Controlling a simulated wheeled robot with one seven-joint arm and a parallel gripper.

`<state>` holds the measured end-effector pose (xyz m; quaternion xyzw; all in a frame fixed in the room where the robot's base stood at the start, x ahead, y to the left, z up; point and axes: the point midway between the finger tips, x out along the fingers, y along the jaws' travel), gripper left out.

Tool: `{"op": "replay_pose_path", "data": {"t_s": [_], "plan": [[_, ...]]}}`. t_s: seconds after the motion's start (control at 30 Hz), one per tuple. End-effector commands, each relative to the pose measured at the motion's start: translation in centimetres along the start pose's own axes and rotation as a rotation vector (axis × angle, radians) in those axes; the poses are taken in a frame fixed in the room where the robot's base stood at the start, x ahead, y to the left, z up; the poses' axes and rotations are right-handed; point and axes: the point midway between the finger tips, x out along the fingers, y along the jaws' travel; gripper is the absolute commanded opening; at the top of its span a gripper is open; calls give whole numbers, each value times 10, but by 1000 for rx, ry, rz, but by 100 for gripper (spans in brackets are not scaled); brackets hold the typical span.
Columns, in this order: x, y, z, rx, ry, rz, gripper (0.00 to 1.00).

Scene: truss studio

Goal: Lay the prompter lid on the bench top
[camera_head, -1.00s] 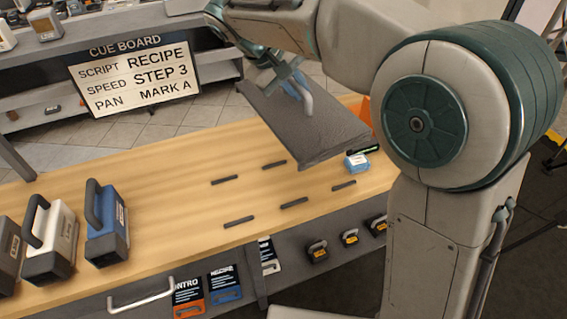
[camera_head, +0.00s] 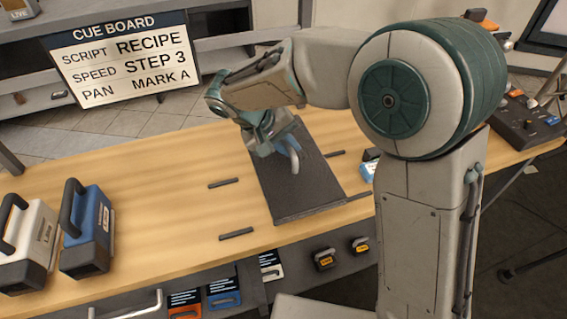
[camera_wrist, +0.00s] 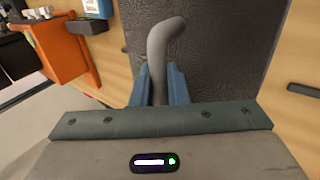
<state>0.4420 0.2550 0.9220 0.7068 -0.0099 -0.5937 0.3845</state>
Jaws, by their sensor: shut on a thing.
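The prompter lid (camera_head: 300,188) is a flat dark grey panel with a light grey handle (camera_head: 295,162). It is over the middle of the wooden bench top (camera_head: 160,205), among short dark strips. It lies nearly level with the bench; I cannot tell whether it touches the wood. My gripper (camera_head: 285,147) is above the lid, shut on its handle. In the wrist view the blue fingers (camera_wrist: 161,82) clasp the handle (camera_wrist: 160,55), with the lid's dark face (camera_wrist: 225,40) behind.
A white case and a blue case (camera_head: 90,230) stand at the bench's left. Dark strips (camera_head: 236,234) lie around the lid. A small blue item (camera_head: 367,171) is just right of it. A control console (camera_head: 527,120) stands at the far right. The cue board (camera_head: 125,58) is behind.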

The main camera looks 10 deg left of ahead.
Motion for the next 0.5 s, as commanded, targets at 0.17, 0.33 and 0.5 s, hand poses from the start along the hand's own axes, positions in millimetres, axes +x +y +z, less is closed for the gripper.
{"op": "replay_pose_path", "data": {"t_s": [0.17, 0.33, 0.5], "plan": [[0, -16, 7, -1, 1, 1, 0], [13, -26, 7, -2, -2, 1, 0], [32, -38, 7, 0, -1, 1, 0]]}}
